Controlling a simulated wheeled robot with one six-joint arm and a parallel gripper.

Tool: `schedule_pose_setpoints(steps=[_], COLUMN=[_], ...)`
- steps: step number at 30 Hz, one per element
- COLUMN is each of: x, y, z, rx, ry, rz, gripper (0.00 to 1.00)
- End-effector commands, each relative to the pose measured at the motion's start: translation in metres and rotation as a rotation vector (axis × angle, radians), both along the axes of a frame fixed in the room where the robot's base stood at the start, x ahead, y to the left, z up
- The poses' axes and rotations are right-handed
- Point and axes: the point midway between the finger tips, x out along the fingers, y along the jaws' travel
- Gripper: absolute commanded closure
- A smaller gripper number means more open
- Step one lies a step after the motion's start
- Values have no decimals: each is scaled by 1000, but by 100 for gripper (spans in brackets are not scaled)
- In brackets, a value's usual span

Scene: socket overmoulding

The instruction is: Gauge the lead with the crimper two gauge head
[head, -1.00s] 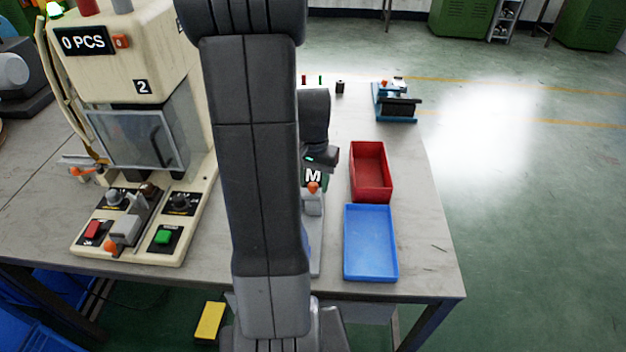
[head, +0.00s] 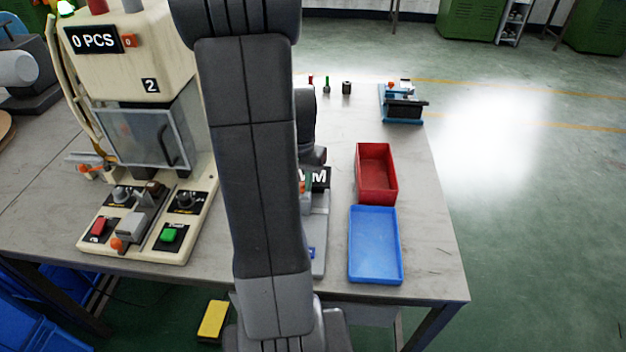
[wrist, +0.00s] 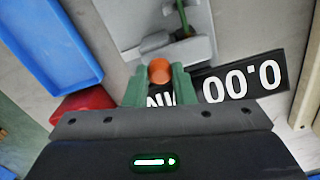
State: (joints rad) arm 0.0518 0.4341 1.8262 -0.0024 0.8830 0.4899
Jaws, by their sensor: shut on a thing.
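The bench gauge (head: 318,240) stands behind my arm, mostly hidden by it in the head view. Its black display (wrist: 240,82) reads 0.00 MM, upside down in the wrist view. My gripper (wrist: 159,75) has green fingers closed on the gauge's orange knob (wrist: 160,70). A thin green lead (wrist: 183,16) lies at the gauge's grey head (wrist: 172,42) in the wrist view. Its exact seating I cannot tell. The cream crimper marked 2 (head: 135,70) stands at left, its counter showing 0 PCS.
A red bin (head: 375,172) and an empty blue tray (head: 375,245) lie right of the gauge. A blue device (head: 402,103) stands at the back right. Small red, green and dark pieces (head: 328,86) stand at the back. The table's right edge is clear.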

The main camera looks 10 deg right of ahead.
Motion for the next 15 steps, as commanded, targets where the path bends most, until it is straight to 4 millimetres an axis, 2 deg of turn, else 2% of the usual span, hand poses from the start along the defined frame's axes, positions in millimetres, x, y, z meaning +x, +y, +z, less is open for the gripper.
schedule_pose_setpoints(steps=[10, 11, 13, 15], x=[2, 2, 2, 2], y=[5, 5, 5, 5], z=[1, 1, 1, 0], rx=[4, 4, 3, 3], ry=[-5, -5, -4, -4], rz=[-2, -2, -2, -2], gripper=[100, 71, 58, 55])
